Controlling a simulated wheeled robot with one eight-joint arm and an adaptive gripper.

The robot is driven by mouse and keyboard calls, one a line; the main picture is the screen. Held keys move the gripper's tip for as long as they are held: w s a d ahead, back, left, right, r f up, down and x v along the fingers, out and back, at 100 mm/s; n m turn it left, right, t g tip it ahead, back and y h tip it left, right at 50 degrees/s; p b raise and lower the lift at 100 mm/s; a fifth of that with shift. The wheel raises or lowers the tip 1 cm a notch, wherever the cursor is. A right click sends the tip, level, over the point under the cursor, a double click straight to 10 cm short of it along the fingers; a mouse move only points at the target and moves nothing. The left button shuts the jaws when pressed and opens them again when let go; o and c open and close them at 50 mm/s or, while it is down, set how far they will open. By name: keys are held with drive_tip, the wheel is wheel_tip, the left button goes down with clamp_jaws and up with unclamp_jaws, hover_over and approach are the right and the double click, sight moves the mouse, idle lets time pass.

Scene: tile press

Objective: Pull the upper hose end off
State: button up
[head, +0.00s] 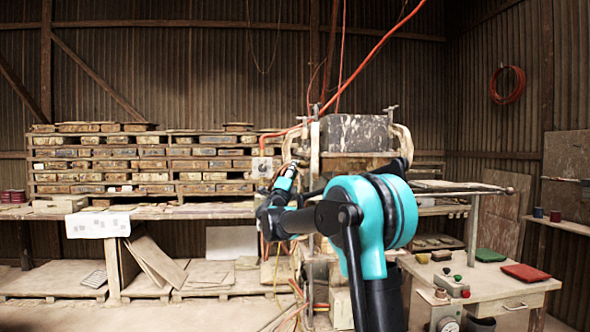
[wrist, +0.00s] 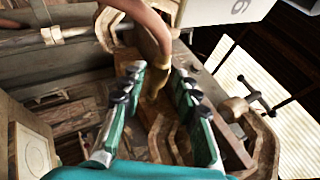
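A reddish-brown hose (wrist: 153,35) curves down from the top of the wrist view, and its lower end lies between my fingers in the picture. My gripper (wrist: 158,76) is open, with a finger on each side of the hose and visible gaps to both. I cannot tell whether the hose is within finger depth or just beyond. In the head view my gripper (head: 293,166) is raised at the left side of the press (head: 357,133). An orange-red hose (head: 380,43) runs down from the ceiling to the press's left side; its end there is too small to make out.
Curved metal brackets and a T-handled screw (wrist: 262,100) stand close to my fingers. A white box (wrist: 215,10) is at the top. A bench (head: 490,285) with red and green pads is at right; stacked tile racks (head: 150,160) stand behind at left.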

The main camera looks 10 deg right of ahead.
drive_tip(key=shift+x, duration=0.8)
drive_tip(key=shift+c, duration=0.4)
clamp_jaws()
